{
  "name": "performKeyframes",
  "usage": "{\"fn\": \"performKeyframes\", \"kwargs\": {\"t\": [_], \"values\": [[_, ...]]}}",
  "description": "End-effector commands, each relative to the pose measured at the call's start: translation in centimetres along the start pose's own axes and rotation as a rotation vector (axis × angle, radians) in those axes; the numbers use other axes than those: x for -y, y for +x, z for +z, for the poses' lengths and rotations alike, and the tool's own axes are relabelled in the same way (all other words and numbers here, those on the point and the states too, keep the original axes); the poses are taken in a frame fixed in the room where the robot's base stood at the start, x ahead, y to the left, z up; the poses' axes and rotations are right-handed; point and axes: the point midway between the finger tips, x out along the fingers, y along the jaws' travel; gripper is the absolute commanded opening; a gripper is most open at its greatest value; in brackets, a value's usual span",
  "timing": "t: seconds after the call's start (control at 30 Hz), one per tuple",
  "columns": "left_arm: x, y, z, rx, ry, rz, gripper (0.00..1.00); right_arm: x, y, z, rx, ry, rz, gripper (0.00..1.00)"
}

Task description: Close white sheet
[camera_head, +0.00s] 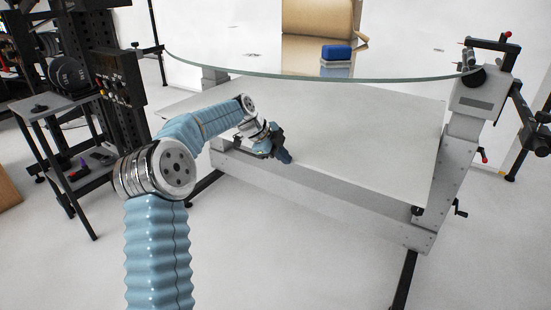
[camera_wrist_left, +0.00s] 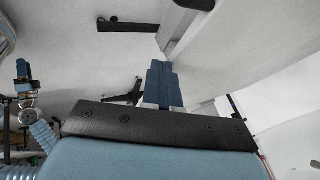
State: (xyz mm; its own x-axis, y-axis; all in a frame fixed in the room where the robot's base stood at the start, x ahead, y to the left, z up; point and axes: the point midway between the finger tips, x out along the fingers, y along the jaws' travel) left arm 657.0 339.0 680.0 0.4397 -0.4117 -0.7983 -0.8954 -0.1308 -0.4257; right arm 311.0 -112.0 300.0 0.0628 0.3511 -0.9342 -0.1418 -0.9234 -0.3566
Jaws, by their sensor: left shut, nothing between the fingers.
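The white sheet (camera_head: 370,135) is a wide flat panel under the round glass top, set in a grey frame. Its near edge runs along the frame's front beam. My left gripper (camera_head: 287,157) is shut and empty, at the sheet's near edge towards its left part. I cannot tell whether it touches the sheet. In the left wrist view the closed blue fingers (camera_wrist_left: 161,70) point at a pale surface, with a broad white panel (camera_wrist_left: 245,45) to their right that looks like the sheet.
The glass turntable top (camera_head: 220,66) overhangs the sheet and carries a blue and white block (camera_head: 336,53) and a tan box (camera_head: 318,18). The grey frame post (camera_head: 458,150) with clamps stands at the right. A dark shelf cart (camera_head: 60,105) stands at the left. The front floor is clear.

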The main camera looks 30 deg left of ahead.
Motion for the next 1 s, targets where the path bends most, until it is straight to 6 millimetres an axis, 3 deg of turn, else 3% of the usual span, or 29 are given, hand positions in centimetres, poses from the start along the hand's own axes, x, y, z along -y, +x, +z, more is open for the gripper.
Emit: {"fn": "performKeyframes", "kwargs": {"t": [0.03, 0.3, 0.83, 1.0], "values": [[0.8, 0.0, -0.2, 0.000, 0.000, 0.002, 0.00, 0.6, -1.0, 0.1, 0.003, -0.003, -0.003, 0.43], [2.9, 1.3, -0.1, 0.001, 0.000, 0.001, 0.00, 1.4, -2.4, 0.3, 0.008, -0.007, -0.007, 0.43], [3.4, 1.5, 0.0, 0.001, 0.001, -0.009, 0.00, 1.4, -2.5, 0.3, 0.009, -0.007, -0.007, 0.43], [3.4, -0.3, 0.0, 0.001, 0.002, -0.011, 0.00, 1.3, -2.3, 0.2, 0.009, -0.007, -0.007, 0.43]]}}
